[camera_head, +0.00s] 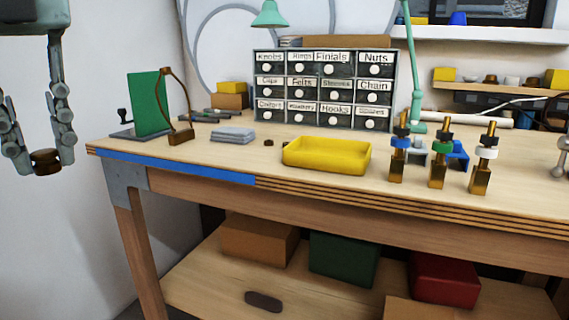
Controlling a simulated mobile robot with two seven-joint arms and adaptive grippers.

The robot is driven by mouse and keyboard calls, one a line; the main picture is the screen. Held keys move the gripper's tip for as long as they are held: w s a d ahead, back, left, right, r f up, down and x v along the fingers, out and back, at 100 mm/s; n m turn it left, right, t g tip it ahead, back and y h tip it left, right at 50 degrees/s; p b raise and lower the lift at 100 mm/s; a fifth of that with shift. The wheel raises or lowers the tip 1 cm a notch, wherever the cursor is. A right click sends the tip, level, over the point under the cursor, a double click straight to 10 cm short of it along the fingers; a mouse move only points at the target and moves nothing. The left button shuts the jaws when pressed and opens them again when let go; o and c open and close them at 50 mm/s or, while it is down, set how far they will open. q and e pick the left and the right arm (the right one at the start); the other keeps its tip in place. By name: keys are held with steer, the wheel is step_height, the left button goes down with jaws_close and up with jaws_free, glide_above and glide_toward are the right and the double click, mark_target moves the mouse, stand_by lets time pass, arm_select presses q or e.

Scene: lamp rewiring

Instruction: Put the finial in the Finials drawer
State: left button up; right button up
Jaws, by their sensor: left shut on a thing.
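My left gripper (42,160) hangs at the far left, off the left end of the workbench. Its fingertips are shut on a small dark brown round piece, which looks like the finial (46,156). The grey drawer cabinet stands at the back of the bench. The Finials drawer (345,70) is in its top row, between the Hinges-like label and Nuts, and appears closed. The gripper is well to the left of the cabinet and apart from it. My right gripper is not in view.
A yellow tray (326,166) sits before the cabinet. A green panel (150,103) and a brown stand (180,136) are at the bench's left end. Several brass lamp parts (438,172) stand at right. A green lamp (417,100) rises beside the cabinet.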

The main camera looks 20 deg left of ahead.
mark_target(37, 168)
arm_select(q)
steer(key=shift+s, duration=0.4)
steer(key=w+a+f+m+h, duration=0.1)
steer(key=w+a+f+m, duration=0.2)
steer(key=f+m, duration=0.4)
steer(key=w+a+f+m+h, duration=0.1)
steer(key=w+a+f+m, duration=0.2)
steer(key=a+f+m, duration=0.3)
steer(key=shift+w+f+m+t+p, duration=0.3)
steer(key=shift+w+f+m+t, duration=0.1)
steer(key=shift+m, duration=0.9)
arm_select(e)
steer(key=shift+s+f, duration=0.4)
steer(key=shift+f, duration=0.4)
arm_select(q)
steer(key=shift+d+f, duration=0.1)
steer(key=shift+f, duration=0.05)
